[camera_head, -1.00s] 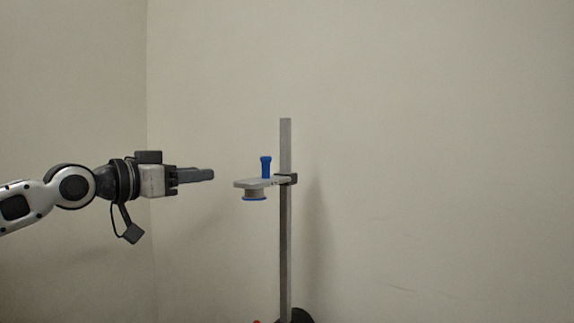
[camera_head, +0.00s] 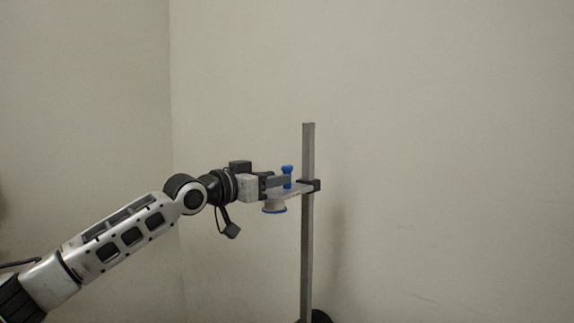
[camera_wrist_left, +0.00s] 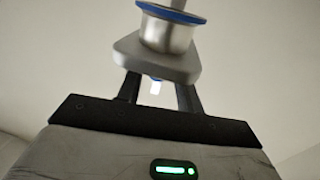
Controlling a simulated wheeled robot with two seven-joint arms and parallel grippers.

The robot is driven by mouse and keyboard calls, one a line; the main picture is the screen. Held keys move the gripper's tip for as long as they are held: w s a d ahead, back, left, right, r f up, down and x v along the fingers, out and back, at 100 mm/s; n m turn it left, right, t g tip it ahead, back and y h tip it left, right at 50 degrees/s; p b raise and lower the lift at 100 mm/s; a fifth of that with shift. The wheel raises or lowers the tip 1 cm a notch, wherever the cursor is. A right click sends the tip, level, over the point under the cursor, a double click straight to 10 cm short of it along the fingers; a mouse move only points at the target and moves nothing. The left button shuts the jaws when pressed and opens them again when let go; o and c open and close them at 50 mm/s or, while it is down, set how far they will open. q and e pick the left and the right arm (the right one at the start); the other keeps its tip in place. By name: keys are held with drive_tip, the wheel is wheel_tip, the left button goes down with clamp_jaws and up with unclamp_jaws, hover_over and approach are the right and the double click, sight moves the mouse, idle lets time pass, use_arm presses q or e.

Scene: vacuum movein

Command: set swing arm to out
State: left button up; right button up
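The swing arm (camera_head: 295,193) is a flat grey plate clamped to an upright grey post, pointing left in the head view. A blue peg handle (camera_head: 287,171) stands on top of it. A grey cup with a blue rim (camera_head: 274,206) hangs below its outer end. My left gripper (camera_head: 281,181) lies level just above the plate, with its fingers reaching the blue handle. In the left wrist view the fingers (camera_wrist_left: 160,90) are apart, with a bit of blue showing between them. The plate (camera_wrist_left: 155,60) and cup (camera_wrist_left: 167,30) hide the fingertips, so contact is unclear. My right gripper is not in view.
The grey post (camera_head: 307,250) rises to the right of my gripper, with a dark clamp (camera_head: 311,185) holding the swing arm. A dark base (camera_head: 321,316) shows at the bottom. Plain walls stand behind. The space right of the post looks clear.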

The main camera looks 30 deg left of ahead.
sight(287, 172)
use_arm(q)
drive_tip(key=p+x, duration=0.1)
drive_tip(key=x, duration=0.3)
drive_tip(key=shift+w, duration=0.4)
clamp_jaws()
